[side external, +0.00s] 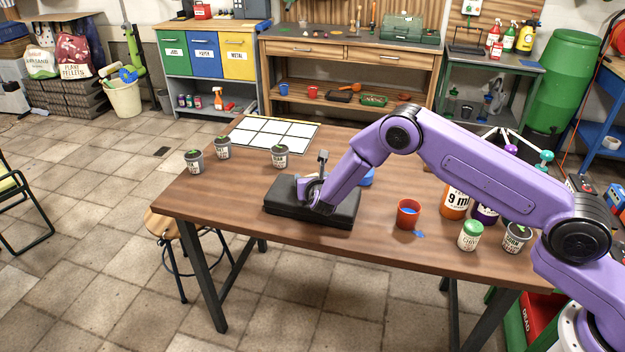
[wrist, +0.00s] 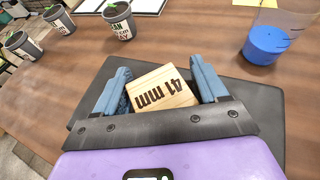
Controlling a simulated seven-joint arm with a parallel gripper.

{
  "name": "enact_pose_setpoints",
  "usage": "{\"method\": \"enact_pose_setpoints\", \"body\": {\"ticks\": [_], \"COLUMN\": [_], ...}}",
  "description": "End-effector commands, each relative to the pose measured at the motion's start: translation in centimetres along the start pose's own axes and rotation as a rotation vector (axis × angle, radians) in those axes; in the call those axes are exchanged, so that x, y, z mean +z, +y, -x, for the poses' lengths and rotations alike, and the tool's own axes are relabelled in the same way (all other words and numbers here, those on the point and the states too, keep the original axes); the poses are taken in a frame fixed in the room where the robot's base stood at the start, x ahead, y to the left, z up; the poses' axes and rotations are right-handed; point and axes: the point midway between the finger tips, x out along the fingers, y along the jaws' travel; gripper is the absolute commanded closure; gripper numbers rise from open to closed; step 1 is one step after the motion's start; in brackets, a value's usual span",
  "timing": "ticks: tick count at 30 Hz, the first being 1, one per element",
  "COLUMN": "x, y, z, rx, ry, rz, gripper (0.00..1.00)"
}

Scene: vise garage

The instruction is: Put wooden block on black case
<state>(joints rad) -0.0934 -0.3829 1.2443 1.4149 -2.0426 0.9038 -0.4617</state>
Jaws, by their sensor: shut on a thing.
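The wooden block (wrist: 160,90) is pale wood with "41 mm" printed on it. My gripper (wrist: 160,86) is shut on it, with one blue finger on each side, and the block sits turned at an angle between them. The black case (wrist: 245,98) lies flat on the table below the block in the wrist view. In the side view the black case (side external: 285,204) lies near the table's front edge and my gripper (side external: 308,188) is over its middle. The block is mostly hidden there by my gripper. I cannot tell whether the block touches the case.
Grey seedling pots (side external: 281,157) stand left and behind the case on the table (side external: 360,225). A blue-bottomed cup (wrist: 265,42) stands close behind the case at right. A red cup (side external: 408,214) and several containers stand further right. A white grid panel (side external: 273,133) lies at the back.

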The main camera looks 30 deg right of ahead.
Motion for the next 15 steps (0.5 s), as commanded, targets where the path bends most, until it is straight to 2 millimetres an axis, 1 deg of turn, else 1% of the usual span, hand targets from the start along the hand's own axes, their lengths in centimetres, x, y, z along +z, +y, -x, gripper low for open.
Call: {"method": "enact_pose_setpoints", "body": {"ticks": [10,11,12,13,15], "x": [-0.28,-0.28,-0.25,-0.25,-0.24], "y": [0.0,-0.01,0.0,0.0,-0.01], "z": [-0.1,-0.09,-0.08,-0.08,-0.08], "rx": [0.0,0.0,0.0,0.0,0.0], "ry": [0.0,0.0,0.0,0.0,0.0], "rz": [0.001,0.001,0.0,0.0,0.0], "gripper": [0.58,0.21,0.08,0.02,0.02]}}
